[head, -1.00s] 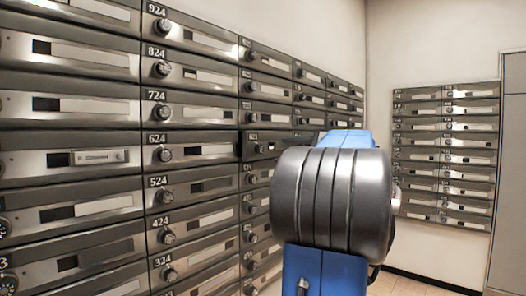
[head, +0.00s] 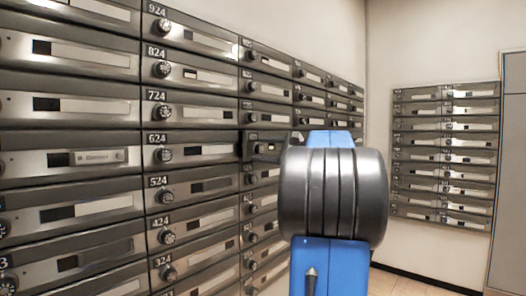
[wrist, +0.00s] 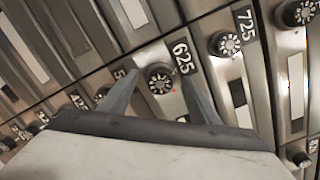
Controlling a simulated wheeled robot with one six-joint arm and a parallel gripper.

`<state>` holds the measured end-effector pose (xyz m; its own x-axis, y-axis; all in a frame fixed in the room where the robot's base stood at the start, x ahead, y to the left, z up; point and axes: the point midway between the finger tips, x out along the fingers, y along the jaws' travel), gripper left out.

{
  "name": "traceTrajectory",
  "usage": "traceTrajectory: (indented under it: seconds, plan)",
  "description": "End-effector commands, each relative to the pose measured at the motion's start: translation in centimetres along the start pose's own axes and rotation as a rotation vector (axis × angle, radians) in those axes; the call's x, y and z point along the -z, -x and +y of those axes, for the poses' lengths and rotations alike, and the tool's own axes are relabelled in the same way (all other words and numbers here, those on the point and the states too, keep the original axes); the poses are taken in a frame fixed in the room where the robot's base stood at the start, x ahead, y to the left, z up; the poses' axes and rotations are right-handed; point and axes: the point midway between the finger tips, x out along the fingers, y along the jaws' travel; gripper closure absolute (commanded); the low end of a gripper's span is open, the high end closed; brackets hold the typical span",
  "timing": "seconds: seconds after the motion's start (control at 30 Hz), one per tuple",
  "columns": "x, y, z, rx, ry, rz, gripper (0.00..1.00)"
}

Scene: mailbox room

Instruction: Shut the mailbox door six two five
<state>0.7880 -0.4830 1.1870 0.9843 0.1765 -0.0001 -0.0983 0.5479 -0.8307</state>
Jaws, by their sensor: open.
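The mailbox door 625 (wrist: 181,57) shows in the wrist view with its number plate and a round black dial (wrist: 160,80) with a silver face. My gripper (wrist: 159,76) is open, its two grey fingers on either side of the dial, with nothing held. I cannot tell whether the fingers touch the door. In the head view door 625 (head: 268,147) is a dark patch in the column right of door 624, looking darker than its neighbours. How far it stands open is unclear. My arm hides its right part, and my gripper's fingers are hidden there.
Door 624 (head: 190,152) and other doors with dials line the left wall. In the wrist view door 725 (wrist: 245,30) lies beside 625, to the right. Another mailbox bank (head: 445,150) is on the far wall. Some tiled floor (head: 405,284) shows clear at lower right.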

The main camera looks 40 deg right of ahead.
Motion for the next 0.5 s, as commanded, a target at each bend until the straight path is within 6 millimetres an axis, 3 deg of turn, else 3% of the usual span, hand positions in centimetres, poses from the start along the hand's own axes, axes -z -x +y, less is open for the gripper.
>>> traceTrajectory:
  seconds: [0.1,0.33,0.5]
  plan:
    - [0.0,0.02,0.0,0.0,0.0,0.0,0.46]
    - [-0.01,0.03,0.01,0.0,0.0,0.0,1.0]
    - [-0.06,-0.46,0.07,-0.001,0.0,-0.002,1.0]
